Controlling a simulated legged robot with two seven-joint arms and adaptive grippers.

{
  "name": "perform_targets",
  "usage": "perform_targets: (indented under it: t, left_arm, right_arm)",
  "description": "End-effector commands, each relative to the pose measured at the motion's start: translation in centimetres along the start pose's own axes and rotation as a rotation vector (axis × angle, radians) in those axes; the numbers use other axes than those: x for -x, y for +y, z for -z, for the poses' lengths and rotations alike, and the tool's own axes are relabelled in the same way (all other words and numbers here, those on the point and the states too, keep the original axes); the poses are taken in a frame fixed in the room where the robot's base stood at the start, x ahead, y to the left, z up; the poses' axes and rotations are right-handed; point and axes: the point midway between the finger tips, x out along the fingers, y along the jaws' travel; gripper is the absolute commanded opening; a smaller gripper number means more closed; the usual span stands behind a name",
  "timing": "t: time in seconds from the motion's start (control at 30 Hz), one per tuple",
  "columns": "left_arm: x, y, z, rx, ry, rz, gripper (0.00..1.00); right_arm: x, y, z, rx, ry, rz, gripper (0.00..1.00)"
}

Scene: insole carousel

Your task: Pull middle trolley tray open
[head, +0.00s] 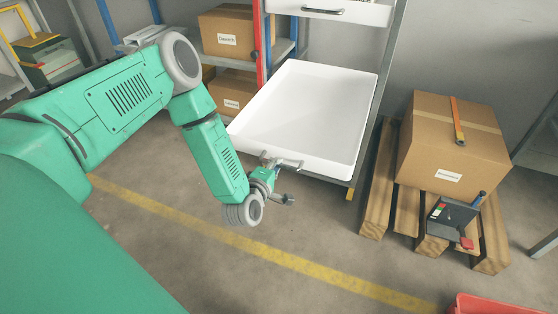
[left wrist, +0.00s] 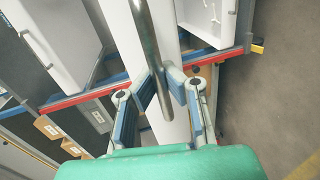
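The white trolley tray (head: 310,110) stands far out of its rack, below a higher white tray (head: 350,12) that is still in the rack. The extended tray is empty and has a metal bar handle (head: 291,164) on its front. My left gripper (head: 270,163) is at this handle, at the tray's front edge. In the left wrist view the handle bar (left wrist: 147,40) runs between the two fingers of my left gripper (left wrist: 160,84), which close in on it from both sides. My right gripper is not in view.
A cardboard box (head: 450,140) stands on a wooden pallet (head: 376,200) to the right. A red crate (head: 490,305) shows at the bottom right. Shelves with boxes (head: 228,32) stand behind my left arm. The floor before the tray is clear, crossed by a yellow line (head: 300,264).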

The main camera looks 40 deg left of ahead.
Motion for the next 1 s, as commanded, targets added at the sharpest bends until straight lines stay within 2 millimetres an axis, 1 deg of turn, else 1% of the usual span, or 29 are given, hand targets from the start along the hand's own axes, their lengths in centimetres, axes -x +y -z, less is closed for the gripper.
perform_targets:
  t: [0.03,0.47,0.5,0.53,0.57,0.87,0.97,1.0]
  left_arm:
    - [0.1,-0.2,0.9,-0.007,0.020,0.002,0.00]
    - [0.2,-0.2,0.9,-0.008,0.020,0.000,0.00]
    - [0.2,-0.2,0.9,-0.008,0.020,0.000,0.16]
    - [0.2,-0.2,0.9,-0.008,0.020,0.000,0.26]
    - [0.2,-0.2,0.8,-0.008,0.019,0.000,0.31]
    - [0.4,0.0,0.2,-0.006,0.010,-0.001,0.31]
    - [1.0,0.0,0.1,-0.006,0.008,0.001,0.31]
    - [1.5,0.0,0.1,-0.006,0.008,0.001,0.31]
  right_arm:
    - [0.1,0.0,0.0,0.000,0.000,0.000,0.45]
    - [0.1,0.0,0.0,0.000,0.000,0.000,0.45]
    - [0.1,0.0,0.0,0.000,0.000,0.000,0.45]
    - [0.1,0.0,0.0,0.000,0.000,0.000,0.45]
    - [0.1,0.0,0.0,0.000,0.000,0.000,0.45]
    - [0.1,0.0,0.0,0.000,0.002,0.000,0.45]
    - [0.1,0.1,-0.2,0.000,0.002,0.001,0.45]
    - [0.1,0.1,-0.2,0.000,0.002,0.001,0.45]
